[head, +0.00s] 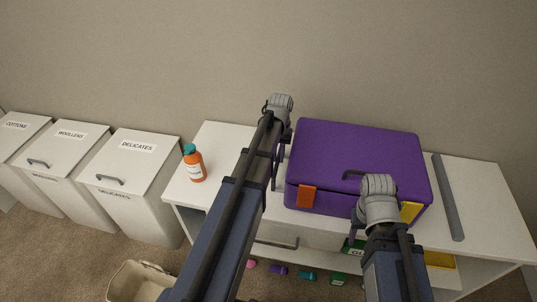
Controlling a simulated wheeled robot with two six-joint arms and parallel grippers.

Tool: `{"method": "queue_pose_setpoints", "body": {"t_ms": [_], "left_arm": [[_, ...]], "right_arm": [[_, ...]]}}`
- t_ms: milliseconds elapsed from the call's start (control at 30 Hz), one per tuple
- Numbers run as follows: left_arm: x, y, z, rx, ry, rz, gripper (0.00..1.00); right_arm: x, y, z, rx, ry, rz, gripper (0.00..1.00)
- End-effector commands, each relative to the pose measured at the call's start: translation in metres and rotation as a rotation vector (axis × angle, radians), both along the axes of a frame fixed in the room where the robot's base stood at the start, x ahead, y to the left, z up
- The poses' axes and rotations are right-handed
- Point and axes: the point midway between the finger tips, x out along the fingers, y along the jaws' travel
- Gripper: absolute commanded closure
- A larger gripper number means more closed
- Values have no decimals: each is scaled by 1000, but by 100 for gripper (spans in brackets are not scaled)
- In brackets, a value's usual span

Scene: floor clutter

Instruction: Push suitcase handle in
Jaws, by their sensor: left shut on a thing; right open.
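A purple suitcase (350,150) with an orange latch (307,196) and a yellow latch (410,212) lies flat and closed on a white table. My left gripper (276,178) is at the suitcase's left side, shut on what appears to be the suitcase handle. My own arm and dark fingers hide most of that handle, so I cannot tell how far it sticks out. My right gripper (353,206) is open at the suitcase's front, by the yellow latch. Its wrist covers part of the front edge, and I cannot tell whether it touches the case.
An orange bottle (195,166) with a green cap stands on the table's left end. A grey bar (448,197) lies right of the suitcase. Labelled white hampers (131,165) stand at the left. A beige bin (139,282) is on the floor. A wall is behind.

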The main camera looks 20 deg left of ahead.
Motion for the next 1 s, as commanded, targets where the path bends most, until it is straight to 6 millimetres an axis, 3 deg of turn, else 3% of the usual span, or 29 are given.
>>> {"method": "queue_pose_setpoints", "body": {"t_ms": [233, 267, 533, 1000], "left_arm": [[1, -5, 0, -9, -3, -2, 100], [1, -5, 0, -9, -3, -2, 82], [1, -3, 0, -7, -3, -2, 52], [1, -2, 10, -5, -1, -1, 52]], "right_arm": [[0, 0, 0, 0, 0, 0, 50], [0, 0, 0, 0, 0, 0, 50], [0, 0, 0, 0, 0, 0, 50], [0, 0, 10, 0, 0, 0, 50]]}}
